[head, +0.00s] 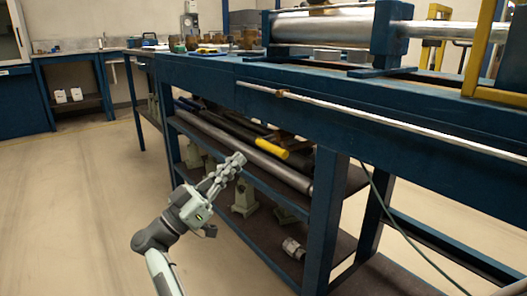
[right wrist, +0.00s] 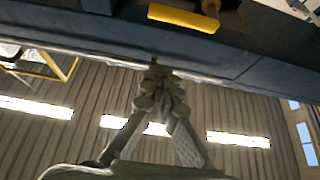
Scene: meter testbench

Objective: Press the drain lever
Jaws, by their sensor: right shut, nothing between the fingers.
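A lever with a yellow grip (head: 272,148) sits under the edge of the blue bench, beside a brownish metal fitting; it looks like the drain lever. In the right wrist view the yellow grip (right wrist: 183,18) shows near the top edge, its fitting partly cut off. My right gripper (head: 237,160) is shut and empty, its fingers pointing up and right. Its tips are to the left of and slightly below the yellow grip in the picture, apart from it. The shut fingertips (right wrist: 155,75) also show in the right wrist view, below the grip. My left gripper is out of view.
The blue bench (head: 222,72) carries a large metal cylinder (head: 340,28) and small brass parts. Long pipes (head: 235,147) lie on the shelf below, close to my right gripper. A bench leg (head: 324,215) stands to the right. The floor (head: 75,200) at left is clear.

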